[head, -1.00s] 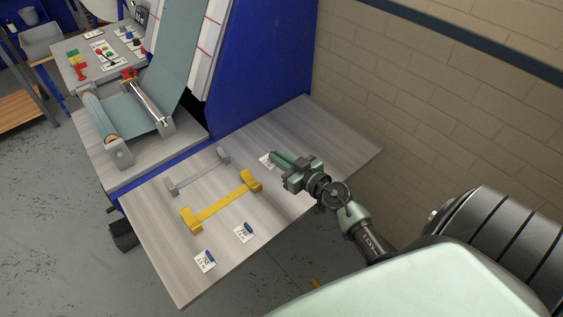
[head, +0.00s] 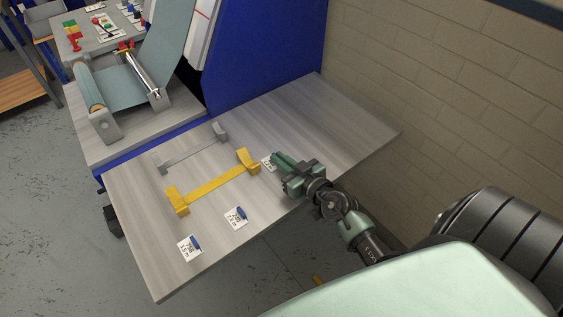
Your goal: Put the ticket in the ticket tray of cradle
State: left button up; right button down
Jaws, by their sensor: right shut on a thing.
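My right gripper (head: 283,162) is low over the right part of the grey table, its jaws shut on a white ticket (head: 268,164) with dark print. The fingers hide part of that ticket. Two more white tickets, each with a blue piece, lie near the table's front: one in the middle (head: 236,218) and one at the left (head: 189,247). The yellow cradle (head: 217,188) stands left of my gripper, and a grey cradle (head: 190,153) stands behind it. I cannot make out a ticket tray on either. My left gripper is out of view.
The grey table (head: 330,125) has free room at its right and back. A blue machine panel (head: 265,60) rises behind it, and a brick wall (head: 440,90) stands at the right. A fabric roller (head: 92,95) is at the back left.

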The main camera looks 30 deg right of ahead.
jog(key=shift+a+r, duration=0.2)
jog(key=shift+s+f, duration=0.1)
jog(key=shift+f, duration=0.05)
jog(key=c, duration=1.9)
grip_release()
jog(key=o, duration=0.4)
jog(key=shift+d+f, duration=0.1)
jog(key=shift+c, duration=0.2)
jog(key=shift+r, duration=0.2)
